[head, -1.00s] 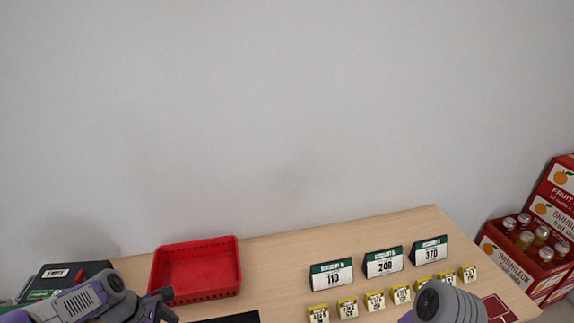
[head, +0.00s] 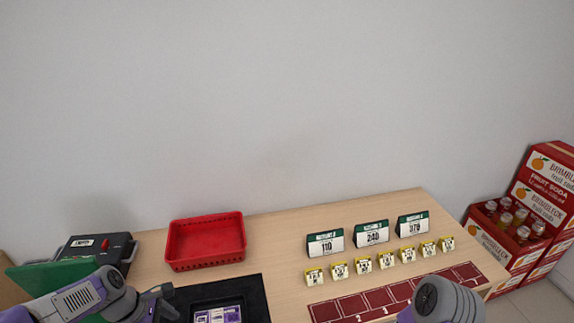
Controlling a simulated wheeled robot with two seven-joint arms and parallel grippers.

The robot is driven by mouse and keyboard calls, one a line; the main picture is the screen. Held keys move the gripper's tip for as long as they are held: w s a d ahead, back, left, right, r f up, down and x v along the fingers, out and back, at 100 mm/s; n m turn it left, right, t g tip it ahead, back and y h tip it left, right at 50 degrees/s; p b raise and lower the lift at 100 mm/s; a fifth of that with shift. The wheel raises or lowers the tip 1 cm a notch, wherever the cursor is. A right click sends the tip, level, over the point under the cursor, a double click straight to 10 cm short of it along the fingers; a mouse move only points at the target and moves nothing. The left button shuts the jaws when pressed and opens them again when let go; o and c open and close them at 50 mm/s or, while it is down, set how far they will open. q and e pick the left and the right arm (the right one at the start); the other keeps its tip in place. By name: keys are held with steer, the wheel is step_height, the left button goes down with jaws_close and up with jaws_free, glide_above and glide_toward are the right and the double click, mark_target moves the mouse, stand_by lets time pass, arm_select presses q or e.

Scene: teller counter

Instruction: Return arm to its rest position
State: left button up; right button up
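My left arm comes in at the lower left, over the left part of the counter (head: 280,235). Its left gripper (head: 168,303) is at the left edge of a black mat; its fingers are partly cut off by the picture's bottom, so its opening is unclear. My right arm shows at the bottom right as a grey rounded link in front of a dark red marked strip (head: 345,306). The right gripper itself is outside the picture.
A red tray (head: 206,264) stands at the back left, beside a black box (head: 82,243). A black mat (head: 257,290) holds purple notes (head: 218,315). Price cards (head: 326,243) and yellow tags (head: 314,276) stand at the right. Red bottle crates (head: 490,240) stand beyond the counter's right end.

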arm_select(q)
steer(key=d+f+m, duration=0.5)
steer(key=f, duration=0.6)
steer(key=s+d+f+m, duration=0.5)
steer(key=d+f+m, duration=0.1)
steer(key=d+f, duration=0.15)
steer(key=s+d+f+m, duration=0.5)
steer(key=d+f+m, duration=0.1)
steer(key=f, duration=0.3)
step_height(320, 180, down, 9)
steer(key=b, duration=0.9)
steer(key=shift+m, duration=0.4)
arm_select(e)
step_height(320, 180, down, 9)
arm_select(q)
steer(key=shift+w+r, duration=0.1)
